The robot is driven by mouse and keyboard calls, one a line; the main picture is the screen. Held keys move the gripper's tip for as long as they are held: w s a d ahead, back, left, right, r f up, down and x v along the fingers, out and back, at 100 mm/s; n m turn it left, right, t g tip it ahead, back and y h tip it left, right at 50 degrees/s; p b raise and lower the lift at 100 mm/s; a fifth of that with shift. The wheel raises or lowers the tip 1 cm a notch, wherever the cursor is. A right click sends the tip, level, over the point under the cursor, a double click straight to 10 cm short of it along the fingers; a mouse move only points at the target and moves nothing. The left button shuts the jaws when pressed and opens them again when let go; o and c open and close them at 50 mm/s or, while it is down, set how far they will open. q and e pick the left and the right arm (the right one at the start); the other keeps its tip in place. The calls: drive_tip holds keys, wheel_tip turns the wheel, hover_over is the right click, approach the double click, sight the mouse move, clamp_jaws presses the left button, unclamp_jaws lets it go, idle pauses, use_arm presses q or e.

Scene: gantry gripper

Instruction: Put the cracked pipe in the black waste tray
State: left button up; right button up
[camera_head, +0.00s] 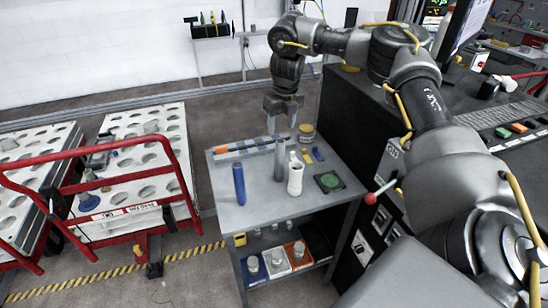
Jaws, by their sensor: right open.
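A grey upright pipe (280,160) and a blue upright pipe (239,184) stand on the grey table; no crack can be made out on either at this size. My right gripper (281,124) points down with its fingers apart and empty. In the picture it lies just above the grey pipe's top, apart from the blue pipe. A dark tray (317,238) at the right end of the lower shelf looks like the black waste tray; it is partly hidden under the tabletop, and its inside is too dark to read. My left gripper is not in view.
A white bottle (295,178) stands close right of the grey pipe. A green disc on a black square (328,182), a jar (307,131) and small yellow and blue pieces share the table (262,205). Blue, white and red bins line the shelf. A red-railed cart (120,210) stands left.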

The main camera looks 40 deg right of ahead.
sight(280, 150)
drive_tip(key=shift+s+f, duration=0.1)
drive_tip(key=shift+f, duration=0.15)
drive_tip(key=f, duration=0.4)
drive_tip(key=shift+w+f+p, duration=0.2)
drive_tip(key=shift+p, duration=0.1)
drive_tip(key=shift+w+f, duration=0.1)
drive_tip(key=shift+f, duration=0.2)
wheel_tip(280, 150, down, 5)
drive_tip(key=shift+r+p, duration=0.2)
drive_tip(key=shift+p, duration=0.75)
drive_tip(key=shift+f, duration=0.3)
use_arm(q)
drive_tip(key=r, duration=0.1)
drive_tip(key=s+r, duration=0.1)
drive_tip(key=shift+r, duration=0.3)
use_arm(e)
drive_tip(key=shift+c, duration=0.3)
